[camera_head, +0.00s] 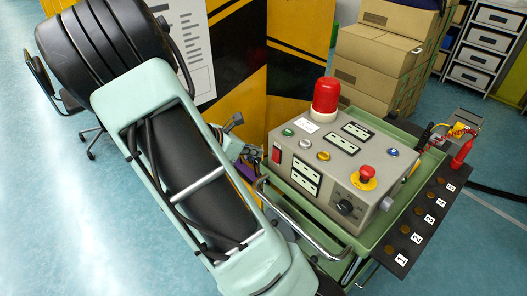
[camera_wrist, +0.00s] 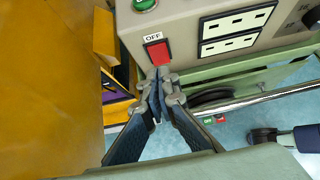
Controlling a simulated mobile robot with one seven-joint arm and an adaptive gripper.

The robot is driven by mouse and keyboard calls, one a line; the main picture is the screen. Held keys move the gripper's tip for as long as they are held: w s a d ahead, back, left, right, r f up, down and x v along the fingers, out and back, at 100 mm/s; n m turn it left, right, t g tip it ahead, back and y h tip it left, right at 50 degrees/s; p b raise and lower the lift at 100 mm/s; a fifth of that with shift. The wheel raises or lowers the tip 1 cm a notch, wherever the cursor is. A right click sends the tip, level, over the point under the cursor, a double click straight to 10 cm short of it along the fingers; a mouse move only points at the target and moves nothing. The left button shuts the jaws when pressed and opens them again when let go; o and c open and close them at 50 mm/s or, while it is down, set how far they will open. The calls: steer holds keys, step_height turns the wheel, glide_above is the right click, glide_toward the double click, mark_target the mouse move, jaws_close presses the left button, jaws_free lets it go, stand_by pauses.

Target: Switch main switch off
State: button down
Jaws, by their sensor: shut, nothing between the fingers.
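A grey control box (camera_head: 335,165) stands on a green cart. The main switch, a red rocker (camera_head: 277,154), is on its left side face. In the wrist view the red switch (camera_wrist: 158,53) sits under a white OFF label (camera_wrist: 153,37). My gripper (camera_wrist: 162,74) is shut and empty, its fingertips right at the lower edge of the switch. I cannot tell whether they touch it. The fingertips hide the switch's lower part. In the head view my gripper (camera_head: 254,157) is just left of the box, partly hidden by my arm.
The box carries a red beacon (camera_head: 326,96), a red emergency button (camera_head: 366,172), a black knob (camera_head: 346,208) and several sockets. A green cart (camera_head: 384,226) with a metal rail surrounds it. Cardboard boxes (camera_head: 372,62) stand behind. A yellow-black panel (camera_head: 238,62) is at the back left.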

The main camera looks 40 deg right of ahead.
steer(key=d+r+v, duration=0.1)
steer(key=v, duration=0.5)
steer(key=shift+a+r+p, duration=0.3)
steer(key=shift+r, duration=0.1)
